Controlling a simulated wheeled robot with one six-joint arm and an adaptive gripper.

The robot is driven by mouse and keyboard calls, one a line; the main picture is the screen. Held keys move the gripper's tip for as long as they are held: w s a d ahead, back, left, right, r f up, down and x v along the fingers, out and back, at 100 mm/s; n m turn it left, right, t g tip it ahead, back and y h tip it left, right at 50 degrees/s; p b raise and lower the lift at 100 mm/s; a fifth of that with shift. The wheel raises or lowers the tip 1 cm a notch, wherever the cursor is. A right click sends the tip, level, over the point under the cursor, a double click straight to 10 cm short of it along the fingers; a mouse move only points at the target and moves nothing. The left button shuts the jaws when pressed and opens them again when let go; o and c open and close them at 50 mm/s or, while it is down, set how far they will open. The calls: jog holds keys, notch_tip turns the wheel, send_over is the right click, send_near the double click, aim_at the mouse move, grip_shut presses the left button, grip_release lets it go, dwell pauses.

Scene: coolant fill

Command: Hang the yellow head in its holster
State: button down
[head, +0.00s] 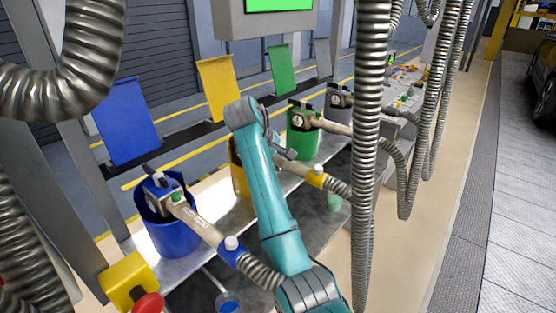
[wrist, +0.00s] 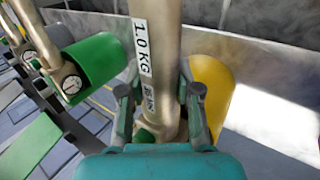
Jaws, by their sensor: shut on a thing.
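The yellow head shows in the head view as a short pale barrel with a yellow collar (head: 315,177) and a ribbed hose running off to the right. In the wrist view its pale metal tube (wrist: 154,42), labelled 1.0 KG, stands between the two fingers of my gripper (wrist: 158,98), which is shut on it. In the head view my gripper (head: 283,152) is partly hidden by my teal wrist. The yellow holster (head: 239,170) is largely hidden behind my arm. In the wrist view the yellow holster (wrist: 212,82) lies right beside and behind the tube; I cannot tell whether they touch.
The blue holster (head: 172,238) holds a head at left. The green holster (head: 303,143) and a grey one (head: 338,112) beyond hold heads too. Ribbed hoses (head: 366,150) hang at right. A yellow box with a red knob (head: 148,303) is at lower left.

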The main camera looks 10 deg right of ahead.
jog(key=c, duration=0.7)
grip_release()
jog(key=shift+f, duration=0.1)
jog(key=shift+f, duration=0.15)
jog(key=shift+a, duration=0.1)
